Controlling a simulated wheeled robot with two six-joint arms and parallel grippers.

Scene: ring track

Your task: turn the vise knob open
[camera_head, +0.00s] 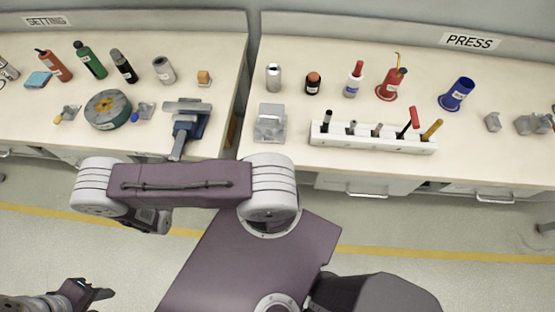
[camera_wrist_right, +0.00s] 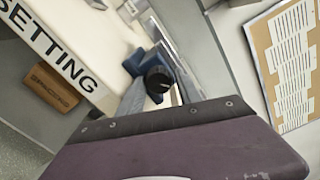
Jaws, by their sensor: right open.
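The blue vise (camera_head: 190,124) with grey jaws stands at the front edge of the left bench, its grey screw bar reaching toward me. In the right wrist view the blue vise body (camera_wrist_right: 138,62) shows behind its round black knob (camera_wrist_right: 157,79). My right gripper (camera_head: 155,221) is open below my purple arm link, in front of the bench and mostly hidden. In the wrist view, what look like its grey fingers flank the knob; contact cannot be told. My left gripper (camera_head: 96,293) is low at the left, away from the benches; its opening is unclear.
A round green-grey fixture (camera_head: 108,110) and several bottles stand left of the vise. A gap separates the left bench from the right bench, which holds a white tool rack (camera_head: 372,137) and a grey block (camera_head: 270,123). A brown box (camera_wrist_right: 50,87) shows in the wrist view.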

